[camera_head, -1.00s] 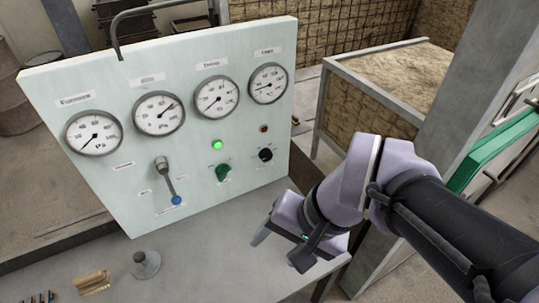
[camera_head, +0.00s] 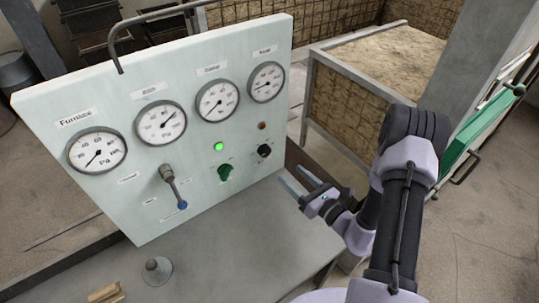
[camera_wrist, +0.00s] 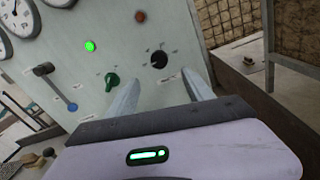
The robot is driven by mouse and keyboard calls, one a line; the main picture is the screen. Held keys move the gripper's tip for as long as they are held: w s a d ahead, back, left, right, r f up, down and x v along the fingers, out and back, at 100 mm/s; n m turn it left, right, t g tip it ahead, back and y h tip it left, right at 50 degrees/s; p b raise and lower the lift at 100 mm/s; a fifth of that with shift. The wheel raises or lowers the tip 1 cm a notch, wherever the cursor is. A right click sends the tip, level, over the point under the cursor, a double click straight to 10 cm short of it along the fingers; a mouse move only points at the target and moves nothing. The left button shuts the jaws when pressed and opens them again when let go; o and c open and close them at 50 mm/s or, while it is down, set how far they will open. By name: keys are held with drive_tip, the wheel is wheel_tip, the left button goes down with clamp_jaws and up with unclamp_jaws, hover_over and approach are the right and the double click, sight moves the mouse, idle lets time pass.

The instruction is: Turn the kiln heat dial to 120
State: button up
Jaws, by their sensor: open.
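The control panel (camera_head: 110,200) is pale green and stands upright on the bench. Its black dial (camera_head: 264,151) sits low at the right, under a small red lamp (camera_head: 262,126) and the rightmost gauge (camera_head: 266,82). In the wrist view the black dial (camera_wrist: 159,59) lies beyond my fingers, with tick marks around it too small to read. A green knob (camera_head: 225,172) is left of it, under a lit green lamp (camera_head: 219,147). My gripper (camera_head: 294,183) is open and empty, its fingers pointing at the panel, apart from the black dial and to its lower right.
A lever with a blue tip (camera_head: 181,205) is on the panel left of the green knob. A grey flanged piece (camera_head: 157,270) and a tan block (camera_head: 105,293) rest on the grey bench. A metal frame (camera_head: 330,118) with tan panels stands behind at right.

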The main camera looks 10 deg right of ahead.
sight(267, 153)
drive_tip(key=x, duration=1.1)
drive_tip(key=shift+w+a+b, duration=0.2)
drive_tip(key=shift+a+b, duration=0.05)
drive_tip(key=shift+b, duration=0.15)
clamp_jaws()
